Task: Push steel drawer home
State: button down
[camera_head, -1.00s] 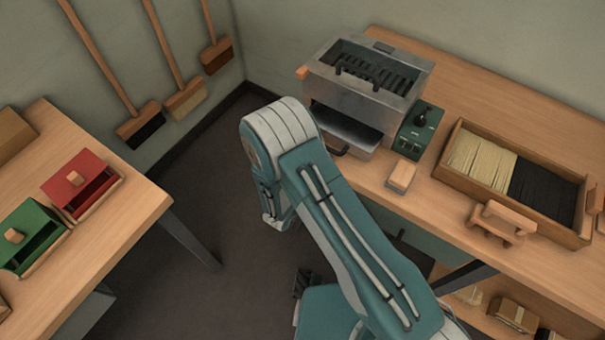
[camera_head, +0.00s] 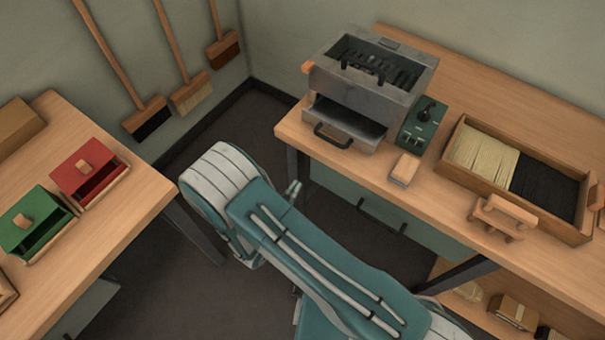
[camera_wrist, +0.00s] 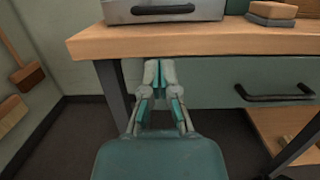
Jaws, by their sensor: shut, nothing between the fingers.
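The steel drawer (camera_head: 362,146) sticks out from the front of the grey steel machine (camera_head: 385,101) on the right bench, showing its dark inside. Its black loop handle faces outward. In the wrist view the drawer front (camera_wrist: 198,12) and handle show at the top edge, above the bench edge. My gripper (camera_wrist: 160,68) is shut and empty. In the head view my arm hides most of the gripper.
A green control box (camera_head: 420,124) and a small wooden block (camera_head: 404,170) sit right of the drawer. A bristle tray (camera_head: 450,178) lies farther right. The left table (camera_head: 118,208) holds red and green boxes. A lower handle (camera_wrist: 275,97) juts from the bench's front.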

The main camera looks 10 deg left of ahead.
notch_tip(320, 180, up, 6)
jog(key=g+y, duration=0.1)
jog(key=g, duration=0.3)
send_near(336, 130)
jog(key=shift+y, duration=0.3)
jog(key=w, duration=0.1)
jog(key=w+d+f, duration=0.1)
jog(key=w+f, duration=0.1)
jog(key=shift+w+d, duration=0.1)
jog(key=shift+d, duration=0.25)
jog(key=x, duration=0.2)
jog(key=r+x, duration=0.1)
jog(key=x, duration=0.4)
jog(key=shift+w+d+r, duration=0.15)
jog(key=shift+d, duration=0.05)
jog(key=shift+w+r, duration=0.1)
jog(key=shift+w, duration=0.15)
